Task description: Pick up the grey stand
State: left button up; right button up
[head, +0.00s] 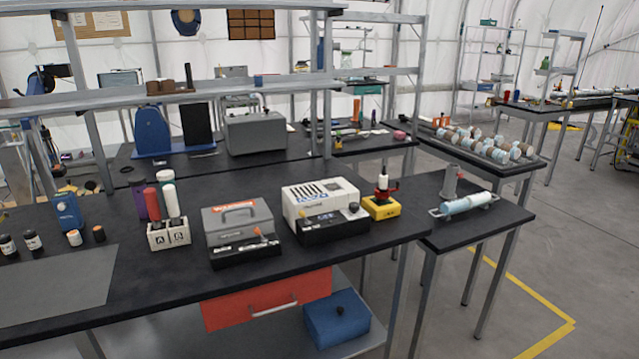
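A small grey upright piece (451,184), which looks like the grey stand, is on the small dark side table (495,226) at the right. It has a narrow upper part and a wider foot. A pale blue-white cylinder (467,204) lies in front of it and hides part of its base. I cannot tell whether the two touch. Neither of my grippers is in view.
The long dark bench (330,258) holds a white-and-black device (325,208), a grey box (238,225) and a yellow-based red tool (381,200). A table with several cylinders (470,140) stands behind the side table. The floor at the right (585,250) is clear.

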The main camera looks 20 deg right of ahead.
aim_at(449, 193)
jog(key=z, duration=1.45)
jog(key=i+l+u, duration=0.25)
jog(key=i+l, duration=1.2)
jog(key=i, duration=0.1)
